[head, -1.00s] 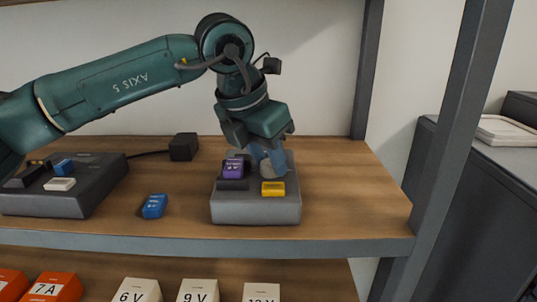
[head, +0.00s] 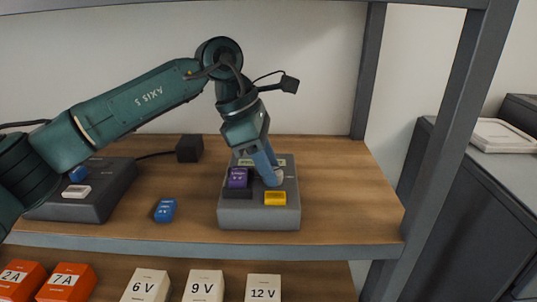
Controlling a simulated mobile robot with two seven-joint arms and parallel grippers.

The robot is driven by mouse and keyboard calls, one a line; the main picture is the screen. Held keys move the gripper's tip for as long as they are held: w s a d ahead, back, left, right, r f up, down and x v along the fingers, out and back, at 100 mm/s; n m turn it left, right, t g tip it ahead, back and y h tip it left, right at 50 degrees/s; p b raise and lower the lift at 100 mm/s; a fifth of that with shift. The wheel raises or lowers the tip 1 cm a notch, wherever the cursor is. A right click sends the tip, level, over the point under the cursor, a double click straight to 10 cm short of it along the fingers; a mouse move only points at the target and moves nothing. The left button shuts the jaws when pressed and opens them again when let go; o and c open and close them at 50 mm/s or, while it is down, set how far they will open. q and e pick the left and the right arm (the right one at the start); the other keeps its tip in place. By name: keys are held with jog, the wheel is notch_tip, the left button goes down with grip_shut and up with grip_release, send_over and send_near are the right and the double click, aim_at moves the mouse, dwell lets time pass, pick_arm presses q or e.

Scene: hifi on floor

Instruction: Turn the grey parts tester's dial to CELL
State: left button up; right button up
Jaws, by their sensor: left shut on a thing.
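My right gripper is not in view.
A darker device (head: 95,205) stands at the shelf's left, partly behind my arm. A blue block (head: 165,210) lies between the two devices. A black adapter (head: 189,148) stands behind. Orange and white labelled boxes (head: 204,285) fill the lower shelf. A grey post (head: 435,140) bounds the right.

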pick_arm(q)
jog(key=shift+m+p, duration=0.35)
jog(key=shift+m, duration=0.25)
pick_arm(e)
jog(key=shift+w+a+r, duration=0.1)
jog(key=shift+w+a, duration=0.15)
pick_arm(q)
jog(key=shift+g, duration=0.3)
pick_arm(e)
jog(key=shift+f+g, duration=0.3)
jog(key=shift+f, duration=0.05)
